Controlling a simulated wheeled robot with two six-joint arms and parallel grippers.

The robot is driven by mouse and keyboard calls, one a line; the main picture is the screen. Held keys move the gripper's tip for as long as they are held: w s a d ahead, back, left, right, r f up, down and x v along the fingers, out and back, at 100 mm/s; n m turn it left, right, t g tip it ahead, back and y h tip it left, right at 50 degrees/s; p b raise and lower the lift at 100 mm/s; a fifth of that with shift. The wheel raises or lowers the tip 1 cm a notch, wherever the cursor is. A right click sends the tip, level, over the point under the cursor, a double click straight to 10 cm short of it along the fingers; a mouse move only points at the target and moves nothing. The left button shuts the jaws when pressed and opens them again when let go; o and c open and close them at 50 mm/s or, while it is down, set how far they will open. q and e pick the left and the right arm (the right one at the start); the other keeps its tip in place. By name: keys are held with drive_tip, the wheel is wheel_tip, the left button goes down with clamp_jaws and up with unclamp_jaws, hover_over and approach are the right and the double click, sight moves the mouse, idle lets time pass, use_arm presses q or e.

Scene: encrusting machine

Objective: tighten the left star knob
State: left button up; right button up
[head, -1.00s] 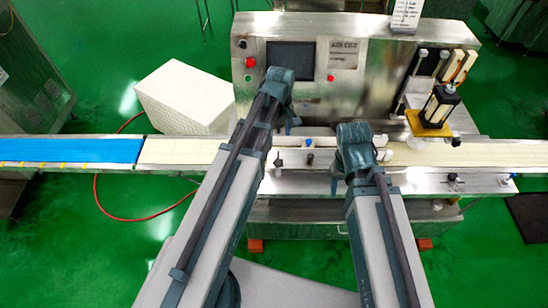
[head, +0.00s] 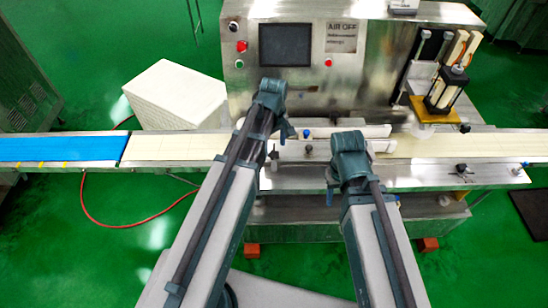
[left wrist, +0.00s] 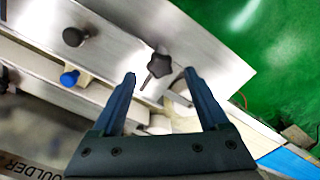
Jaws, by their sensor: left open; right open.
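In the left wrist view a black star knob (left wrist: 158,65) with a thin stem sits on the bright metal plate (left wrist: 120,45). My left gripper (left wrist: 159,75) is open, with one finger on each side of the knob in the picture; no contact shows. In the head view my left gripper (head: 287,130) hangs over the machine's front rail, and I cannot clearly make out the star knob there. My right gripper (head: 333,197) points down in front of the rail, right of the left one, and its fingers are partly hidden by its arm.
A round black knob (left wrist: 73,37) and a blue knob (left wrist: 69,78) lie to the left in the wrist view. The conveyor belt (head: 175,147) runs left. The control panel (head: 285,45) stands behind the arms. A white crate (head: 175,95) is at the back left.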

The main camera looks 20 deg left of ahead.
sight(274, 154)
use_arm(q)
wheel_tip(274, 154, down, 3)
drive_tip(key=shift+f+b, duration=0.1)
drive_tip(key=shift+b, duration=1)
use_arm(e)
wheel_tip(274, 154, down, 3)
drive_tip(key=shift+f, duration=0.1)
use_arm(q)
clamp_jaws()
